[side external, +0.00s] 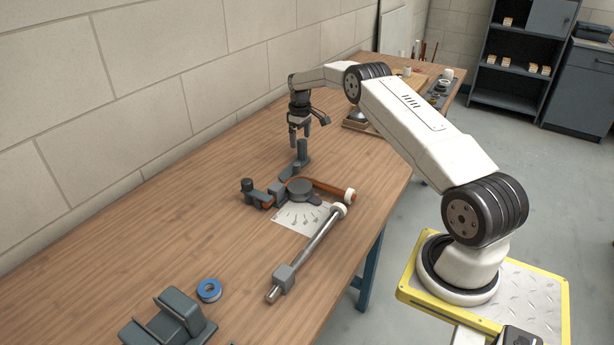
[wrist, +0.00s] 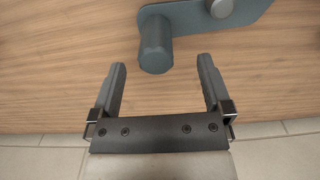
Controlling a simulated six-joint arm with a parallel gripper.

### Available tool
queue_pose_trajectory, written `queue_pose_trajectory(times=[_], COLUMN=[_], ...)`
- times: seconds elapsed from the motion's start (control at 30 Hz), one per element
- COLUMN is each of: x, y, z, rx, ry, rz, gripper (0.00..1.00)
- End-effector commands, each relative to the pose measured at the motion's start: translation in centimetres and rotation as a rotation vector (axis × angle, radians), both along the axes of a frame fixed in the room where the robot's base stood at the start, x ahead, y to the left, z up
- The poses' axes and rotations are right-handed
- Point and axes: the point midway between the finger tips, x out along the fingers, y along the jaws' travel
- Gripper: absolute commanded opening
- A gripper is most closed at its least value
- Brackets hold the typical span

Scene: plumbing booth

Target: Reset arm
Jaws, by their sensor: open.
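My gripper (side external: 299,130) is open and empty. It points down above the wooden bench, close to the top of a grey upright post (side external: 302,151). In the wrist view the two fingers (wrist: 162,90) are spread apart, and the round grey post (wrist: 155,55) lies just ahead of the gap between them. From the side I cannot tell whether a finger touches the post. My arm reaches across the bench from the right.
A pipe bender (side external: 300,188) with a copper-coloured pipe (side external: 330,188) lies on the wooden bench (side external: 150,230). A long metal handle (side external: 318,245), blue tape roll (side external: 209,290) and grey cradle (side external: 170,322) lie nearer. The wall (side external: 130,90) runs behind. The bench's left part is clear.

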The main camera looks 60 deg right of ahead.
Motion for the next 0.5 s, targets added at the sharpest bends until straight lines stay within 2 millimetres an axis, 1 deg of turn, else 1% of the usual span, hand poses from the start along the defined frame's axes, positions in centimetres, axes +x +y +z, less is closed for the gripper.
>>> queue_pose_trajectory(times=[0.1,0.5], x=[0.0,0.0], y=[0.0,0.0], z=[1.0,3.6], rx=[0.000,0.000], ry=[0.000,0.000], rz=[0.000,0.000], gripper=[1.00,1.00])
